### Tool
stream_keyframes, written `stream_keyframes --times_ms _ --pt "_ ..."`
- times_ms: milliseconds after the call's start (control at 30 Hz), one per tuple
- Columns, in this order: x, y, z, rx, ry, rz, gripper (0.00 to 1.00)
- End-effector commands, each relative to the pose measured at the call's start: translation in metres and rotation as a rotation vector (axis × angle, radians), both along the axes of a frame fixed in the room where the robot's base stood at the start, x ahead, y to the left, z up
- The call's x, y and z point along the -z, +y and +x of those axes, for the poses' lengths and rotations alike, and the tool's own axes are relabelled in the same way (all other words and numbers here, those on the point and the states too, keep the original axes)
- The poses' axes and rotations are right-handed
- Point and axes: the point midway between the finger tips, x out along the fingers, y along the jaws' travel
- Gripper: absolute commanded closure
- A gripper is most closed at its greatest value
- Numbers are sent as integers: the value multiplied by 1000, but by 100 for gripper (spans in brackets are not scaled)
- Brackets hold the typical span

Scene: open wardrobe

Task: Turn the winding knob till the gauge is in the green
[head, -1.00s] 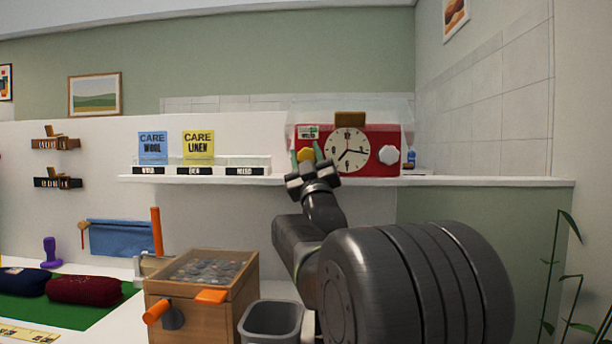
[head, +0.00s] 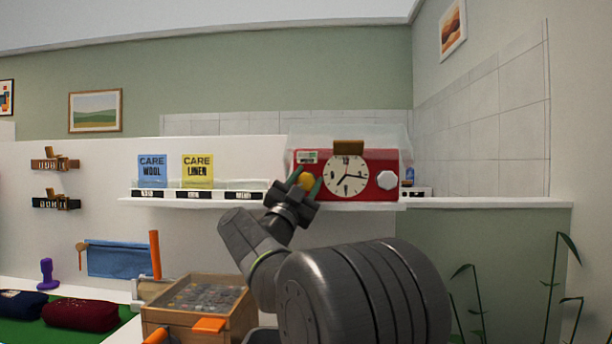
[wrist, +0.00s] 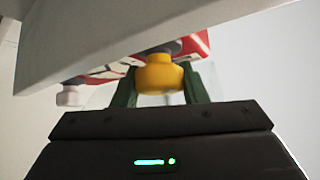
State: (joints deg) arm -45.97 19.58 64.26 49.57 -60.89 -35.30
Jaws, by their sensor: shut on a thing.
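The red clock box (head: 330,188) stands on the white shelf, with a cream dial (head: 346,176) on its front. A yellow knob (head: 306,181) is on the left of its face, and a white knob (head: 387,180) is on the right. The small gauge (head: 307,157) with some green sits above the yellow knob; its pointer is too small to read. My gripper (head: 306,186) is shut on the yellow knob, its green fingers on either side and tilted. In the wrist view the yellow knob (wrist: 158,76) sits between the two fingers.
Yellow and blue care cards (head: 198,171) stand on the shelf to the left. A wooden box (head: 200,305) with an orange handle is below. Plants (head: 560,280) stand at the right.

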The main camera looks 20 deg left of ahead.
Motion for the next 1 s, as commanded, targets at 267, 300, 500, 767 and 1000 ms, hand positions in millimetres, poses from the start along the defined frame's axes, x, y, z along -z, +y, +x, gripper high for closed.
stream_keyframes --times_ms 267,300,500,767,1000 --pt "0 0 0 0 27 102 84" --pt "0 0 0 0 30 110 84" --pt "1 0 0 -1 35 128 84" --pt "1 0 0 0 35 130 84" --pt "1 -1 0 0 33 129 52"
